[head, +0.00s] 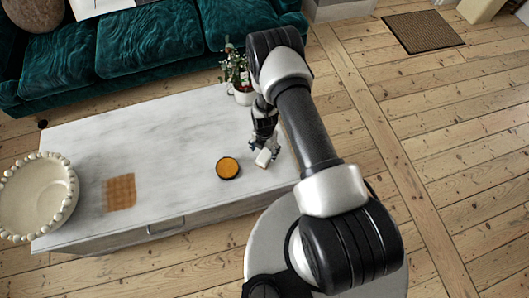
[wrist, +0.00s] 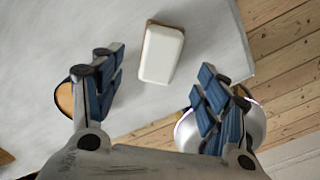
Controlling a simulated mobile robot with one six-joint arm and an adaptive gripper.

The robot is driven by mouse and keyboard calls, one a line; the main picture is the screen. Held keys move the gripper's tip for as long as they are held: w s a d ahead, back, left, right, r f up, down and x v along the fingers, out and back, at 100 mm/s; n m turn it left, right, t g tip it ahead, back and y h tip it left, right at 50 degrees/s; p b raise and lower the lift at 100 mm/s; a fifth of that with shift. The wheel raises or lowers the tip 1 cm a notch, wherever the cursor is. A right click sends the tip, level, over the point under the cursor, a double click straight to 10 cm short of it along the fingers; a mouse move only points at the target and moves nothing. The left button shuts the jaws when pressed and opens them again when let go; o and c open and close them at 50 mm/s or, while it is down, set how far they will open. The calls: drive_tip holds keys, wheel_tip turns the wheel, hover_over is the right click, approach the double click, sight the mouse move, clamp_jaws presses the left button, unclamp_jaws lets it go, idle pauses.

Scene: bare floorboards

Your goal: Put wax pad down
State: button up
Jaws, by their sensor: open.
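The wax pad appears to be the small white block (head: 263,158) with rounded edges near the right end of the grey-white table. In the wrist view the white block (wrist: 162,53) shows between and beyond the fingers, with a clear gap on each side. It seems to rest on the tabletop. My gripper (head: 264,144) is open just above it, pointing down, and touches nothing that I can see. Its blue-padded fingers (wrist: 160,80) stand wide apart in the wrist view.
A round orange-topped tin (head: 228,168) stands left of the block. A brown square mat (head: 120,192) and a large beaded bowl (head: 38,197) are at the table's left. A potted plant (head: 243,97) stands behind. A green sofa (head: 150,45) is beyond. The table's middle is clear.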

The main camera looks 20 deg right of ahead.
wheel_tip(320, 180, up, 5)
drive_tip(key=p, duration=0.1)
wheel_tip(320, 180, up, 36)
drive_tip(key=m+t, duration=0.2)
drive_tip(key=m, duration=1)
hover_over(264, 155)
drive_tip(key=w, duration=0.1)
drive_tip(key=s+r+m+t, duration=0.1)
drive_tip(key=s+r+m, duration=0.8)
drive_tip(key=r, duration=0.4)
drive_tip(key=s+r+m, duration=0.2)
drive_tip(key=s+m, duration=0.1)
drive_tip(key=s, duration=0.4)
drive_tip(key=s+r+m+t, duration=0.1)
drive_tip(key=s+r+m, duration=0.1)
drive_tip(key=s, duration=0.4)
drive_tip(key=shift+s+m+t, duration=0.3)
drive_tip(key=shift+s+m, duration=0.1)
drive_tip(key=shift+m, duration=0.1)
drive_tip(key=shift+d, duration=0.1)
